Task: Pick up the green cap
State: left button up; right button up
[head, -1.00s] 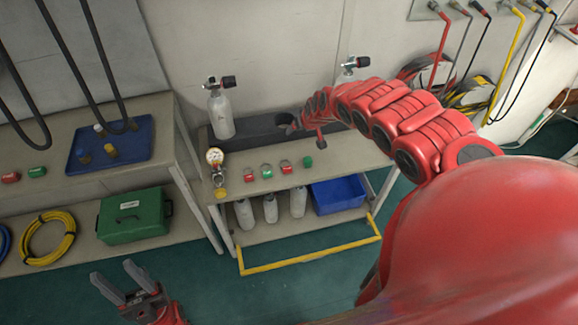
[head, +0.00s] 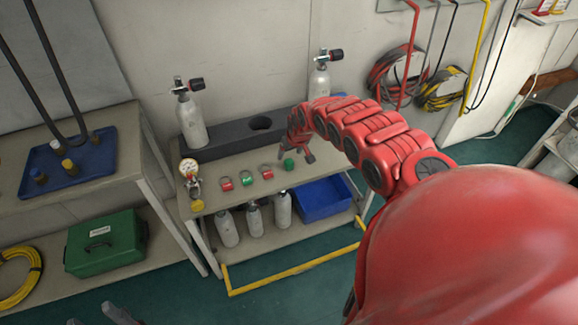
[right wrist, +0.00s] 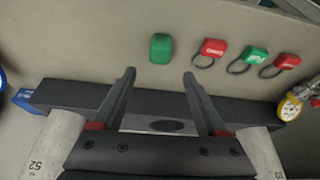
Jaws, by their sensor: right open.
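The green cap (head: 289,164) stands on the bench top at the right end of a row of small tagged items. In the right wrist view the green cap (right wrist: 161,48) lies beyond the fingertips, near the line midway between them. My right gripper (head: 296,157) is above the bench beside the cap. Its two fingers (right wrist: 159,74) are spread with nothing between them, and the cap is outside them. My left gripper (head: 98,317) only shows its fingertips at the bottom edge of the head view; they are apart and empty.
Red tags (head: 226,184) and a green tag (head: 246,180) with rings sit left of the cap, then a gauge (head: 188,167). Behind is a dark rack (head: 225,140) with upright cylinders (head: 191,122). A blue bin (head: 322,200) is on the lower shelf.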

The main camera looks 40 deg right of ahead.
aim_at(289, 160)
jog(key=shift+s+b+x, duration=0.15)
jog(key=shift+b+x, duration=0.05)
jog(key=shift+x, duration=1.2)
jog(key=shift+s+b+x, duration=0.2)
jog(key=shift+x, duration=1.15)
jog(key=shift+f, duration=0.6)
jog(key=shift+w, duration=0.1)
grip_shut()
